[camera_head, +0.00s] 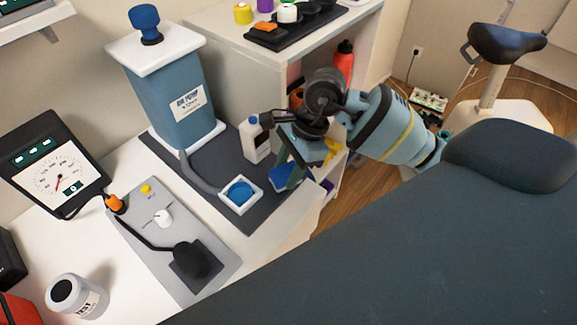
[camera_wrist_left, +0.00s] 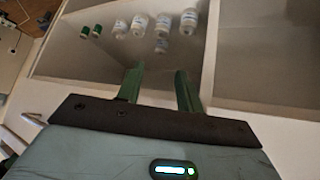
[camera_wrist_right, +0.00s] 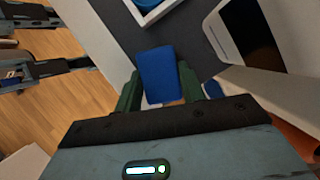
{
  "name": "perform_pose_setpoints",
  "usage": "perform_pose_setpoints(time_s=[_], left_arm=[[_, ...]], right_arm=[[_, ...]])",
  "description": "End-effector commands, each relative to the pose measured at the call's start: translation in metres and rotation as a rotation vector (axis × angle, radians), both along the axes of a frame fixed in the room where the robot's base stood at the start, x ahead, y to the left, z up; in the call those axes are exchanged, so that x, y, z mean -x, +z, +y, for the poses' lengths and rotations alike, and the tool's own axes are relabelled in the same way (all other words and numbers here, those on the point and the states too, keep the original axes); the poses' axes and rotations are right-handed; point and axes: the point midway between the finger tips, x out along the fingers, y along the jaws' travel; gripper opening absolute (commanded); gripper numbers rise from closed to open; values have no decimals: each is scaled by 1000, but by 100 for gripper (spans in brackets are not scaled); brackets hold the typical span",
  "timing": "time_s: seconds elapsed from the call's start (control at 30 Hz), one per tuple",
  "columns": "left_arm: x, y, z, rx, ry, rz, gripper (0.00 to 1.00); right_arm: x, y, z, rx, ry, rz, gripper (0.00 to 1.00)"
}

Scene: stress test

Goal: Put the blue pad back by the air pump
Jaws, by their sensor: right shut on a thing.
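The blue pad (camera_wrist_right: 161,75) is held between the fingers of my right gripper (camera_wrist_right: 165,88), which is shut on it. In the head view the pad (camera_head: 281,178) shows at the fingertips, over the right edge of the dark mat (camera_head: 248,222). The air pump (camera_head: 182,105), a blue-grey column with white base and top, stands on that mat to the left. A hose runs from it to a white square tray (camera_head: 240,208) with a round blue inside, left of the pad. My left gripper (camera_wrist_left: 160,72) is open and empty, in front of a shelf.
A white bottle (camera_head: 254,142) stands on the mat between pump and right gripper. A dark padded couch (camera_head: 430,260) fills the front right. Small bottles (camera_wrist_left: 161,27) stand on the shelf.

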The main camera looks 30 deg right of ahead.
Motion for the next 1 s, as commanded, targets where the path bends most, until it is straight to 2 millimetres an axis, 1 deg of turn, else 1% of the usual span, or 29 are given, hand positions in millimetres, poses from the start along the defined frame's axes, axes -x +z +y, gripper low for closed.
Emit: perform_pose_setpoints(time_s=[0.2, 0.33, 0.37, 0.5, 0.53, 0.83, 0.93, 1.0], left_arm=[[0, 0, 0, 0, 0, 0, 36], [2, -3, 0, 0, 0, 6, 36], [2, -3, 0, 0, 0, 6, 36], [2, -3, 0, -1, 0, 5, 36], [2, -3, 0, -1, 0, 5, 36], [0, -1, 0, -1, -1, 1, 36], [-1, 0, 0, 0, -1, -2, 36], [-1, 0, 0, 0, -1, -1, 36]], right_arm=[[0, 0, 0, -1, 1, -1, 18], [0, -4, 0, 0, 0, 1, 18], [0, -4, 0, 0, 0, 1, 41], [0, -3, 0, 0, 1, 0, 59], [0, -3, 0, 0, 1, 0, 61], [0, -1, 0, -1, 1, -1, 61], [-1, 6, -2, -1, -1, -4, 61], [-1, 14, -6, -1, 0, -5, 61]])
